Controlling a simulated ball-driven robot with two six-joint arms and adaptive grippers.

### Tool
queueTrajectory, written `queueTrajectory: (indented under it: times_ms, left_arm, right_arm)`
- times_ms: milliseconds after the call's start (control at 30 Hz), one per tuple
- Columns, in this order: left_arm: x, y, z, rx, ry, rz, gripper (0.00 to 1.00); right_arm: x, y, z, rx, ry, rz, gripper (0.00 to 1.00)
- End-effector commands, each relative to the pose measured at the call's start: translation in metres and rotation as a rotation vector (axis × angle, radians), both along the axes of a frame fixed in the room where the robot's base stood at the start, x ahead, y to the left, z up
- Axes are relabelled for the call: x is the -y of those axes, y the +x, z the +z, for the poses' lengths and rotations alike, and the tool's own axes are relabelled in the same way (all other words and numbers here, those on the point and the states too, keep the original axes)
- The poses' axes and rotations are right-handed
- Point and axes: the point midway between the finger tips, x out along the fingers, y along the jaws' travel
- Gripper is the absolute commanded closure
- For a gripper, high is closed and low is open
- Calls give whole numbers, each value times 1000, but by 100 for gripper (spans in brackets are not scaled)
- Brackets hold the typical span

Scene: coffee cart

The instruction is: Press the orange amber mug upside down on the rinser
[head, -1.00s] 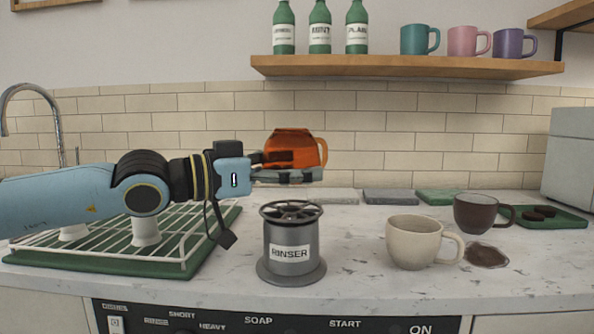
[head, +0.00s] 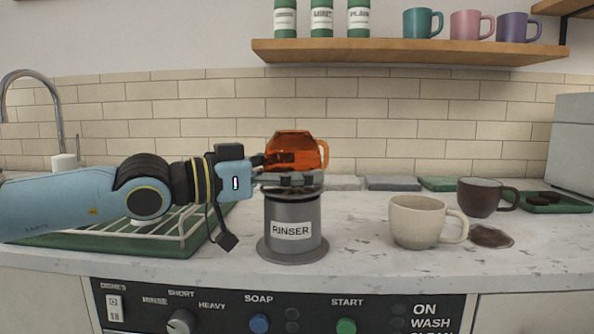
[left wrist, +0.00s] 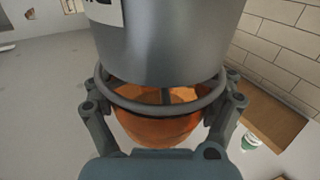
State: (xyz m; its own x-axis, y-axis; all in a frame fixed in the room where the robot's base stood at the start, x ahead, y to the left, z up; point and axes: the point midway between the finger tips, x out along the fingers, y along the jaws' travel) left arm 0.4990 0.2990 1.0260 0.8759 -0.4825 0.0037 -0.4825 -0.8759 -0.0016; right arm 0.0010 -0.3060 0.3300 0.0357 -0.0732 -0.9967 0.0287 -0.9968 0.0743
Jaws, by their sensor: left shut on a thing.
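The orange amber mug (head: 296,146) is upside down in my left gripper (head: 300,172), with its handle to the right. The gripper is shut around the mug's sides. The grey cylinder labelled RINSER (head: 292,216) stands on the counter directly below. The fingers hide its top and the mug's mouth in the head view. The left wrist view is inverted: the rinser body (left wrist: 165,45) is at the top, and the orange mug (left wrist: 160,130) is against or very near its ring, between the fingers. I cannot tell whether the mug presses on it. My right gripper is not in view.
A cream mug (head: 415,222) and a dark brown mug (head: 478,198) stand to the right, beside a brown spill (head: 490,236). A green-based dish rack (head: 110,243) lies left, under my arm. A control panel (head: 220,310) is below the counter's front edge.

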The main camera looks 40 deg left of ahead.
Motion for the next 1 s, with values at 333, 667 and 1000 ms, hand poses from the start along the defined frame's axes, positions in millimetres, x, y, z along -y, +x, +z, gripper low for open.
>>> queueTrajectory:
  times_ms: [333,667,1000]
  left_arm:
    - [0,0,-5,0,-1,0,53]
    - [0,0,-9,-2,-1,0,53]
    - [0,0,-9,-2,-1,0,53]
  right_arm:
    - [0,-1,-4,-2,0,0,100]
    - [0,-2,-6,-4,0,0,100]
    - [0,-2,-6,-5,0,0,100]
